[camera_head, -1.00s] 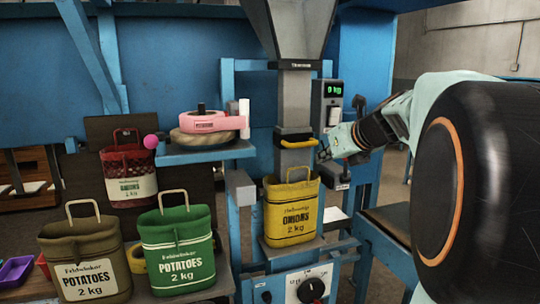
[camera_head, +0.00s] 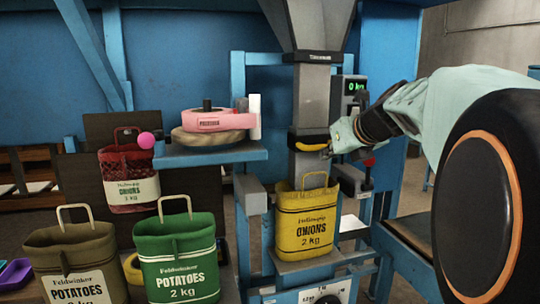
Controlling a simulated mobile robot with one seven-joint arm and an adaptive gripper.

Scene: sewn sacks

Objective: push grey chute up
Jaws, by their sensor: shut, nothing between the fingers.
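The grey chute (camera_head: 311,92) hangs upright below the grey hopper (camera_head: 318,22). A black collar with a yellow handle (camera_head: 313,147) goes around its lower part. My gripper (camera_head: 332,150) is shut and empty at the right end of the yellow handle. I cannot tell whether it touches the handle. The chute's lower end reaches down to a yellow onion sack (camera_head: 306,226), which stands upright below it on the scale. The sack's front hides the chute's very bottom.
A scale display (camera_head: 354,87) reads 0 kg. A blue shelf (camera_head: 210,155) holds a pink tape roll (camera_head: 218,121). A green potato sack (camera_head: 178,255), an olive potato sack (camera_head: 78,265) and a red onion sack (camera_head: 130,178) stand at left. A dial (camera_head: 327,297) sits below.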

